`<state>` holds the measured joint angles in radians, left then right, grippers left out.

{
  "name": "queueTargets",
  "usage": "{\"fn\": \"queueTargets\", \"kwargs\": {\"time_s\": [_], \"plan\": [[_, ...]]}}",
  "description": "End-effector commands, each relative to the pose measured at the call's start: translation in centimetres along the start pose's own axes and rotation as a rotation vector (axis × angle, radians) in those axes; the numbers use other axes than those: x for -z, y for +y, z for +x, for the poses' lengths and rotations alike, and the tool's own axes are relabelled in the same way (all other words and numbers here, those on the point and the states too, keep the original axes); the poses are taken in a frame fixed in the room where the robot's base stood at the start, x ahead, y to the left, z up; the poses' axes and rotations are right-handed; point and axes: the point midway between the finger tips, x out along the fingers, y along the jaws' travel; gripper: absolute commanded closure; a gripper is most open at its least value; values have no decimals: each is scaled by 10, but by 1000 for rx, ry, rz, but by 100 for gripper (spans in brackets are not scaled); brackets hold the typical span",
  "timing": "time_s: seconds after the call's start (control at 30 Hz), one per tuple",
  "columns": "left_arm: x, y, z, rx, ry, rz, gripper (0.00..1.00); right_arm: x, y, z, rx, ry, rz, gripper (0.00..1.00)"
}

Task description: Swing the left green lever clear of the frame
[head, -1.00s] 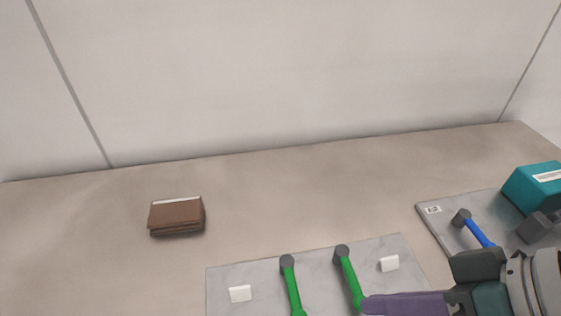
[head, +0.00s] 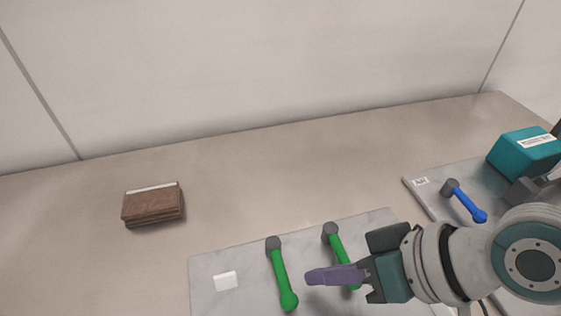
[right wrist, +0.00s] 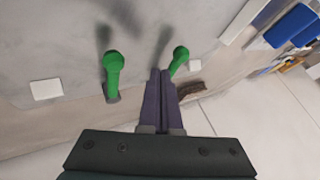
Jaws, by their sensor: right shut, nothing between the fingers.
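The left green lever (head: 280,274) lies on a grey panel (head: 207,300), its dark pivot at the back and its round knob toward the front. The right green lever (head: 336,243) lies beside it, partly hidden by my right gripper. My right gripper (head: 309,277) comes in from the right, shut and empty. Its purple fingers cross in front of the right lever, with tips just right of the left lever; contact cannot be told. In the right wrist view, green levers (right wrist: 114,72) and (right wrist: 180,56) show on either side of the closed fingers (right wrist: 160,75). My left gripper is not in view.
A brown book-like object (head: 153,206) lies on the counter at left. At right are a second panel with a blue lever (head: 465,202) and a teal box (head: 523,153). The counter behind is clear.

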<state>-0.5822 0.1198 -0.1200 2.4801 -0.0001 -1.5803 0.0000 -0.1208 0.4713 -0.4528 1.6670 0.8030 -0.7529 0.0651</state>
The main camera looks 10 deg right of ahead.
Motion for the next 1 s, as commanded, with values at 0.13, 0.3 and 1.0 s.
{"fn": "queueTargets", "kwargs": {"time_s": [0.13,0.3,1.0], "plan": [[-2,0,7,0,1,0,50,0,0,21,0,2,0,100],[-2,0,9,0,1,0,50,0,0,29,0,1,-2,100],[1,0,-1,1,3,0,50,0,-2,28,-26,25,44,100]]}}
